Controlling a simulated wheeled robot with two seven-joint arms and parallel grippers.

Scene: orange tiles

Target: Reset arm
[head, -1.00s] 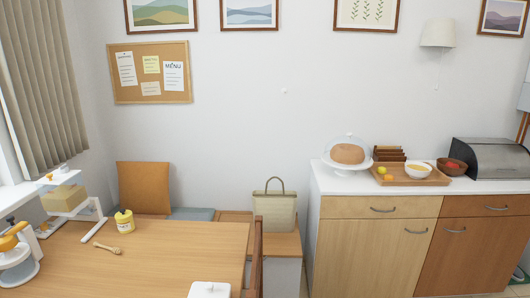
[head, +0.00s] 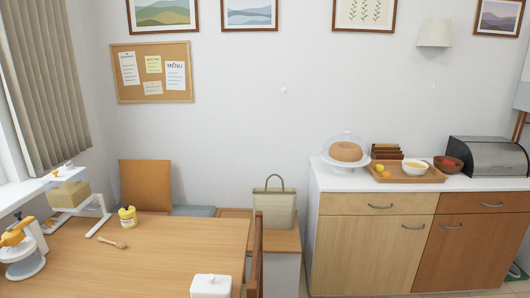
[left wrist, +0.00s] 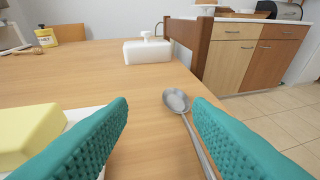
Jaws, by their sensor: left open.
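My left gripper (left wrist: 160,125) shows in the left wrist view with its two teal textured fingers spread apart and nothing between them. It is over the wooden table (head: 150,262), near the table's right edge. A metal spoon (left wrist: 178,103) lies on the table by the right finger, which partly hides its handle. A yellow butter block (left wrist: 28,130) on a white dish is at the left, partly behind the left finger. Neither arm shows in the head view. My right gripper is in no frame.
A white lidded dish (head: 211,286) stands on the table by a wooden chair (head: 256,250). A honey jar (head: 128,217) and dipper (head: 112,244) are further left. A cabinet (head: 370,245) stands at the right, with a cake stand (head: 346,162) and tray (head: 405,174) on top.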

